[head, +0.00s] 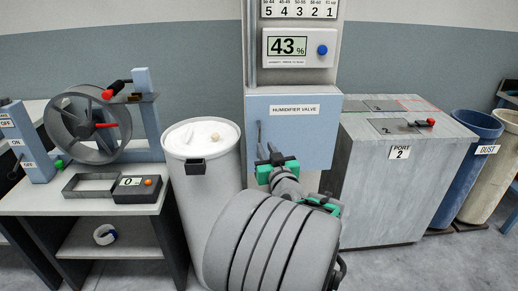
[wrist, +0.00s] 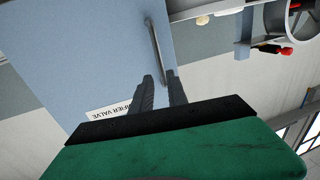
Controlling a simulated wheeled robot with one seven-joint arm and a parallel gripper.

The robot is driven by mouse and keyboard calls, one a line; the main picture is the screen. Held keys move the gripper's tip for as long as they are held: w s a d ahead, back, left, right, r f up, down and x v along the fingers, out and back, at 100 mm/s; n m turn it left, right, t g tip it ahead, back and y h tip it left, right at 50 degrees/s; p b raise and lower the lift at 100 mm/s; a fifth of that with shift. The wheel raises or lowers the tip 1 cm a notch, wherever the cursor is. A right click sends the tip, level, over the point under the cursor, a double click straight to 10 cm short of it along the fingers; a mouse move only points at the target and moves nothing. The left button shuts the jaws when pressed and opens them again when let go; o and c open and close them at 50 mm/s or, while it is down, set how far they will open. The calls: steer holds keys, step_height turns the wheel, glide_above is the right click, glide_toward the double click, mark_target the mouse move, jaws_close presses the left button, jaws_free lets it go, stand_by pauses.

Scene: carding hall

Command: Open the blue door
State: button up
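The blue door (head: 310,135) of the cabinet labelled "HUMIDIFIER VALVE" looks closed in the head view. It fills the upper left of the wrist view (wrist: 100,50). Its thin grey bar handle (head: 259,133) stands near the door's left edge. The handle also shows in the wrist view (wrist: 155,42), running toward my fingertips. My gripper (head: 270,158) is at the handle's lower part in the head view. In the wrist view my gripper's two dark fingers (wrist: 159,77) are apart, with the handle's near end at their tips. I cannot tell whether they touch it.
A white bin (head: 205,185) stands left of the cabinet, close to my arm. A grey box unit (head: 385,195) marked "PORT 2" stands to the right. A humidity display (head: 298,47) reading 43% hangs above. A bench (head: 85,203) with a wheel device is at the left.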

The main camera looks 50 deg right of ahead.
mark_target(260, 139)
steer(key=p+x, duration=0.1)
steer(key=x, duration=0.6)
steer(key=shift+w, duration=0.15)
jaws_close()
stand_by(1.1)
